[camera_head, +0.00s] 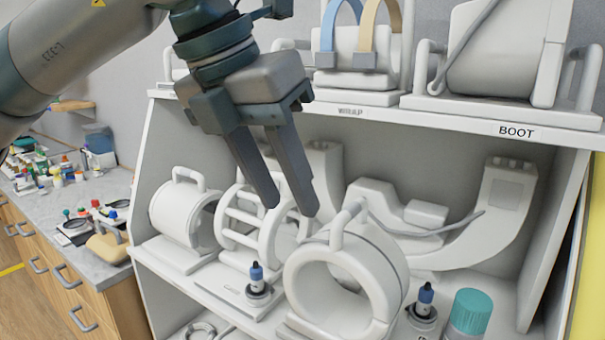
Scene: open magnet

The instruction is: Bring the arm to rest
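My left arm (75,45) comes in from the upper left, raised in front of the shelf unit. My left gripper (291,205) points down and slightly right. Its two grey fingers are apart with a gap between them, and nothing shows between them. The fingertips appear in front of the middle shelf, above a large white ring-shaped coil (345,285) with a handle; I cannot tell whether they touch anything. My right gripper is not in view.
The white shelf unit (365,119) holds white coils, with a "BOOT" label on its upper shelf. Blue-capped bottles (256,278) and a teal-lidded jar (470,312) stand in front. A cluttered grey counter (95,185) with wooden drawers is at left.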

